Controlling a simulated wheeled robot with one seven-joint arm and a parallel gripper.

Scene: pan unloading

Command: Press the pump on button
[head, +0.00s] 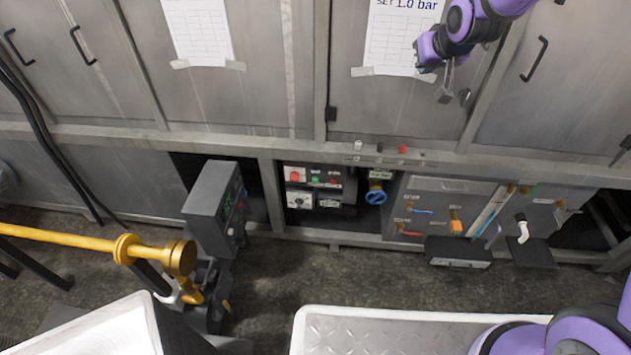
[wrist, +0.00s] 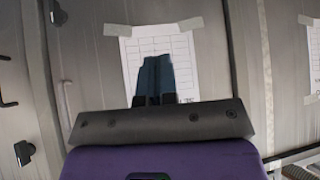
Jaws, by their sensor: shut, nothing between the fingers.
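A recessed control panel (head: 314,190) sits low in the middle of the head view, under the cabinet ledge. It carries a small green button (head: 315,180), a larger red button (head: 296,175) and a smaller red button (head: 333,182). Their labels are too small to read, so I cannot tell which is marked pump on. My gripper (head: 447,92) is at the upper right, in front of a cabinet door, well above and right of the panel. In the wrist view its dark fingers (wrist: 157,62) are together and empty, in front of a paper sheet (wrist: 178,50). No button shows there.
A blue valve handle (head: 375,197) is right of the panel. A grey control box (head: 214,210) stands left of it, near a yellow bar (head: 70,238). Valve panels (head: 440,190) lie further right. A white-edged tray (head: 400,312) is in the foreground. Small knobs line the ledge (head: 230,137).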

